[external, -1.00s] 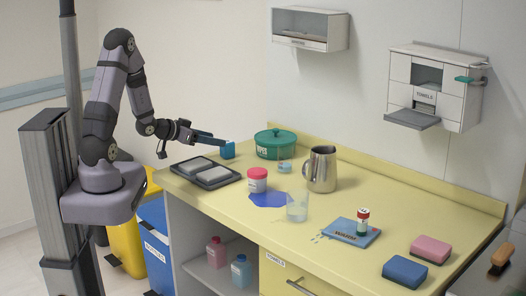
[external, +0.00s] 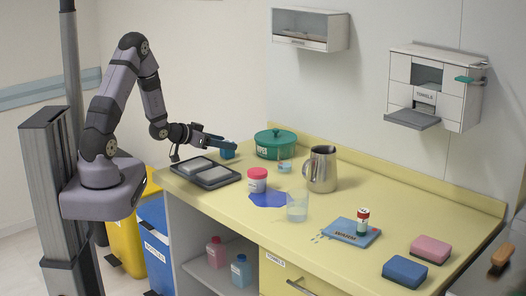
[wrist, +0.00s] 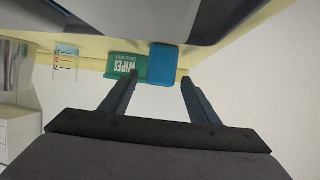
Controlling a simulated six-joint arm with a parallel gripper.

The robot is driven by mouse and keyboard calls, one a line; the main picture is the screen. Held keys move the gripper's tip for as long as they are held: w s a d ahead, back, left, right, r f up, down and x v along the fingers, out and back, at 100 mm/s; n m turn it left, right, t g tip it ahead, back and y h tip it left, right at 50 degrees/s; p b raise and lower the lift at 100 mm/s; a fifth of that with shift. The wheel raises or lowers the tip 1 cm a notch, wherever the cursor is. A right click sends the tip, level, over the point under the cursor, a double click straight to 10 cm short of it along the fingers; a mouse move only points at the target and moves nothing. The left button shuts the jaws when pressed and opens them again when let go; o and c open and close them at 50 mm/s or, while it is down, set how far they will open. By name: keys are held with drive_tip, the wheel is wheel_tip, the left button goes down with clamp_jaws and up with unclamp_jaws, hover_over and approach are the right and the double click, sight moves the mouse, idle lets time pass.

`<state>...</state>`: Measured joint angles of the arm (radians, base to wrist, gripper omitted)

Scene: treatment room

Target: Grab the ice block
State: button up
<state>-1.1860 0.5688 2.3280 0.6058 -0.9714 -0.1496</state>
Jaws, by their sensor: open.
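My gripper (external: 226,143) is open and empty, its fingers reaching over the far left part of the counter. In the wrist view, its two fingers (wrist: 157,80) stand apart with nothing between them. A small blue block-like thing (external: 228,152) stands by the fingertips; it also shows in the wrist view (wrist: 164,58), beyond the fingers. A dark tray (external: 232,179) with pale grey slabs (external: 196,165) lies in front of the gripper. I cannot tell for certain which thing is the ice block. A blue pad (external: 345,236) marked with letters lies further right.
A green lidded wipes tub (external: 275,150) stands right of the blue thing. A red-lidded jar (external: 257,182), a clear cup (external: 297,210) and a metal jug (external: 321,171) stand mid-counter. Pink (external: 431,249) and blue (external: 405,271) sponges lie at the right. Air above is free.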

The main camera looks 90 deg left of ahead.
drive_tip(key=shift+x, duration=1.1)
drive_tip(key=c, duration=1.1)
drive_tip(key=shift+c, duration=0.2)
drive_tip(key=shift+r, duration=0.25)
drive_tip(key=shift+r, duration=4.8)
